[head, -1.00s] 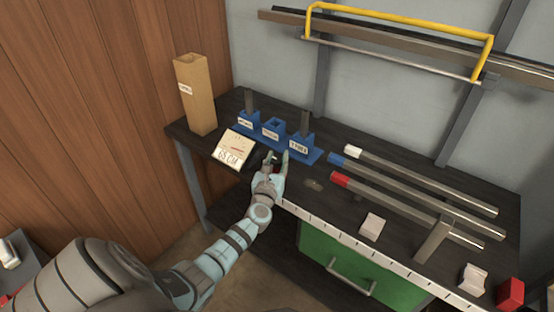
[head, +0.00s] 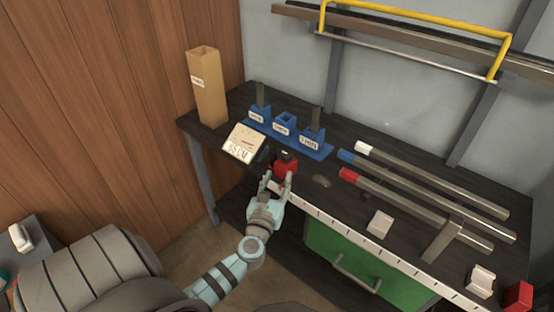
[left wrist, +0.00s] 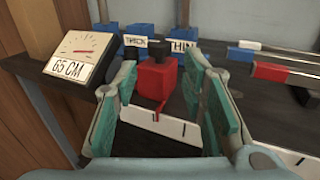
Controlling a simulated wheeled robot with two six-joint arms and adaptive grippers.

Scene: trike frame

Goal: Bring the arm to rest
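My left gripper (head: 277,179) is open and empty at the front edge of the workbench (head: 225,155). In the left wrist view its two fingers (left wrist: 160,105) stand wide apart. A red block with a black top (head: 286,167) stands on the bench just beyond the fingertips. It also shows in the left wrist view (left wrist: 158,82), framed between the fingers but apart from them. My right gripper is not in view.
A 65 CM sign (left wrist: 85,57) and a blue labelled holder (head: 318,150) stand behind. Colour-tipped metal bars (head: 420,195) lie at right. A cardboard box (head: 208,95) stands at back left. A green drawer (head: 370,270) is under the bench. The floor before it looks clear.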

